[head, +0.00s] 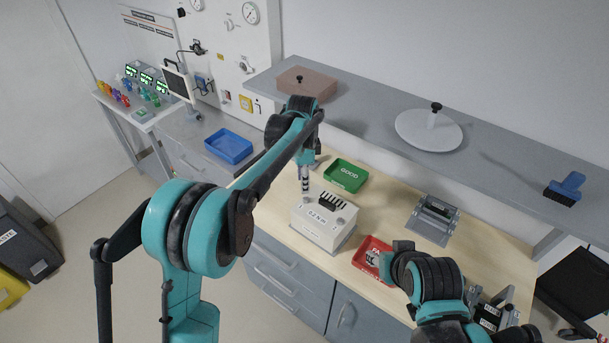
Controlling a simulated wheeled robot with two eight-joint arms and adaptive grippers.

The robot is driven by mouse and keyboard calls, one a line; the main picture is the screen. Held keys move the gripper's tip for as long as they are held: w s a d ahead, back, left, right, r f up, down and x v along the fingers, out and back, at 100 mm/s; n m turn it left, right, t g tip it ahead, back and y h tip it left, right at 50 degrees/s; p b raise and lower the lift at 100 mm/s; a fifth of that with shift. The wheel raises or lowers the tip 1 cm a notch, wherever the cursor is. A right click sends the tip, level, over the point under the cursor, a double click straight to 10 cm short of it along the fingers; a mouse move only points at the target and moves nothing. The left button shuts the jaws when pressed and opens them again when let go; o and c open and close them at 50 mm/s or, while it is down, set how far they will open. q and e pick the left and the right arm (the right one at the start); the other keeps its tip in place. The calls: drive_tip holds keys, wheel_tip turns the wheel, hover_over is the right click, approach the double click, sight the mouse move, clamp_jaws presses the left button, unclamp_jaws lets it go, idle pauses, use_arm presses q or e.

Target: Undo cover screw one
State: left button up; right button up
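The white box-shaped unit (322,224) stands on the wooden bench top, with a dark slotted part and small round fittings on its top. The cover screws are too small to tell apart. My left gripper (305,183) points down just above the far left corner of the unit. Its narrow dark and light tip is too small to show whether the fingers are open or shut, or whether it touches a screw. My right gripper (388,264) is low by the red tray, mostly hidden by its own arm.
A green tray (346,175) marked GOOD lies behind the unit, and a red tray (368,250) with something pale inside lies to its right. A grey metal fixture (432,221) stands further right. A blue tray (228,146) is at the left. A grey shelf (365,107) overhangs the back.

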sight(306, 198)
use_arm(q)
drive_tip(key=shift+w+d+f+m, duration=0.1)
drive_tip(key=shift+w+d+m, duration=0.25)
drive_tip(key=shift+w, duration=0.1)
drive_tip(key=shift+d+f, duration=0.1)
drive_tip(key=shift+f, duration=0.15)
wheel_tip(306, 198, down, 7)
drive_tip(key=shift+f+b, duration=0.2)
drive_tip(key=shift+b, duration=0.35)
clamp_jaws()
